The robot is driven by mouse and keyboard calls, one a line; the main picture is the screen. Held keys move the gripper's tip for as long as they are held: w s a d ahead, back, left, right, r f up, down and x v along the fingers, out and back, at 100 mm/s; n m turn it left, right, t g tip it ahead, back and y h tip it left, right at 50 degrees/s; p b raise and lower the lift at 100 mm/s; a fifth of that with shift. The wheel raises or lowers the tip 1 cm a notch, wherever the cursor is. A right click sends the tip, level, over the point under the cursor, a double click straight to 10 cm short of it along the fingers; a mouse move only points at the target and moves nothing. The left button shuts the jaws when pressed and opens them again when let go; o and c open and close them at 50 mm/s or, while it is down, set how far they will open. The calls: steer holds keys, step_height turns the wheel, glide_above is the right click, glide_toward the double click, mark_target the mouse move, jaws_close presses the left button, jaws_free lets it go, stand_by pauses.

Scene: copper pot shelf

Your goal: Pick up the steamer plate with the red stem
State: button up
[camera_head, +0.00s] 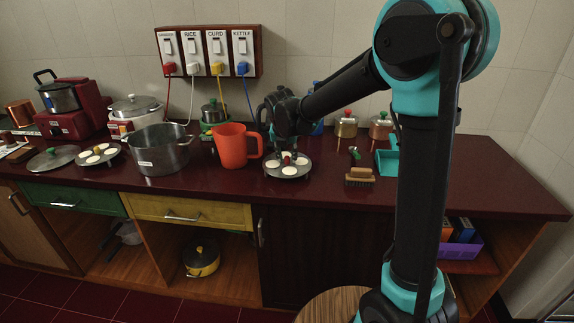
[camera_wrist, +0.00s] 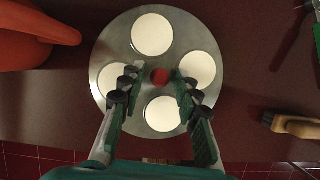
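The steamer plate (camera_head: 288,173) is a round metal plate with several white discs on it, lying on the dark red counter right of the orange jug. It fills the middle of the wrist view (camera_wrist: 108,55). Its red stem (camera_wrist: 160,77) stands at the plate's centre, seen from above. My gripper (camera_head: 286,152) is directly over the plate, pointing down. In the wrist view my gripper (camera_wrist: 157,75) is open, with one fingertip on each side of the stem and a gap visible on both sides. How far down the fingertips reach is hard to tell.
The orange jug (camera_head: 232,147) stands close on the left. A brush (camera_head: 359,178) lies to the right. A large pot (camera_head: 160,152) and a similar plate (camera_head: 98,159) with white discs stand farther left. The counter's front edge (camera_head: 300,205) is near.

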jaws_close()
steer(key=shift+r, duration=0.15)
